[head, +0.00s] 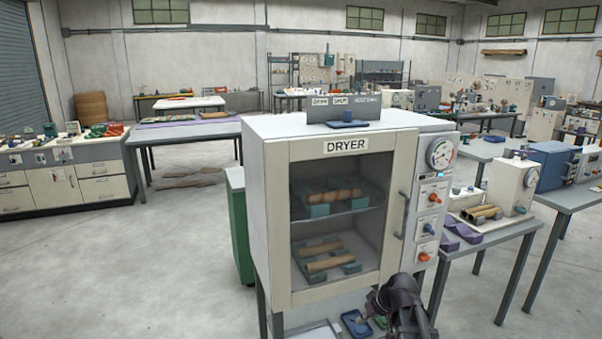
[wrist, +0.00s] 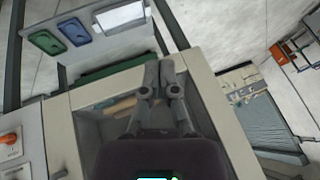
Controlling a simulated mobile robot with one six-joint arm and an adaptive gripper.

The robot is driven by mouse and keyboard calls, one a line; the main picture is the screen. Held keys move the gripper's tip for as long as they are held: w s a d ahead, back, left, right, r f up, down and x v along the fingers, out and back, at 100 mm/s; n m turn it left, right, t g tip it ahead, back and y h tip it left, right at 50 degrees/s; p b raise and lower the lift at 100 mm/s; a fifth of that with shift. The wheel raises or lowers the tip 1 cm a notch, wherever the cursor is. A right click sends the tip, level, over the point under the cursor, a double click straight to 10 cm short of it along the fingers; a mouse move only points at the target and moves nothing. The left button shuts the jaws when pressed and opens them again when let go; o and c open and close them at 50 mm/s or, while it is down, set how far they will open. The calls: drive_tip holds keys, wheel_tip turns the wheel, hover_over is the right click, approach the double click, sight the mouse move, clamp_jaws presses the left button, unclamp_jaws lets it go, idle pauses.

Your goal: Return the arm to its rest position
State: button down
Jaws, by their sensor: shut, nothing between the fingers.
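My gripper (wrist: 160,68) is shut and empty in the wrist view, its two grey fingers side by side. In the head view my dark arm and gripper (head: 378,302) show at the bottom, in front of the lower right of the dryer (head: 270,215). The dryer door (head: 412,160) is closed. Through its window, brown tubes (head: 324,250) rest on a lower shelf and a brown piece (head: 335,195) lies on the upper shelf. In the wrist view the dryer's pale frame (wrist: 212,110) surrounds the fingers. I cannot tell whether the fingers touch it.
The dryer's control side has a gauge (head: 440,153) and orange knobs. A table with more tubes (head: 482,213) stands to its right. A green cabinet (head: 238,225) stands beside it on the left. Open grey floor (head: 120,270) lies left. Small trays (head: 355,323) lie below the dryer.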

drive_tip(key=s+f+m+g+h, duration=0.1)
drive_tip(key=s+m+g+h, duration=0.2)
drive_tip(key=s, duration=1)
drive_tip(key=shift+s+a+f+h+p, duration=0.15)
drive_tip(key=shift+a+f+h+p, duration=0.2)
drive_tip(key=shift+h, duration=0.65)
drive_tip(key=shift+f, duration=0.1)
idle(0.4)
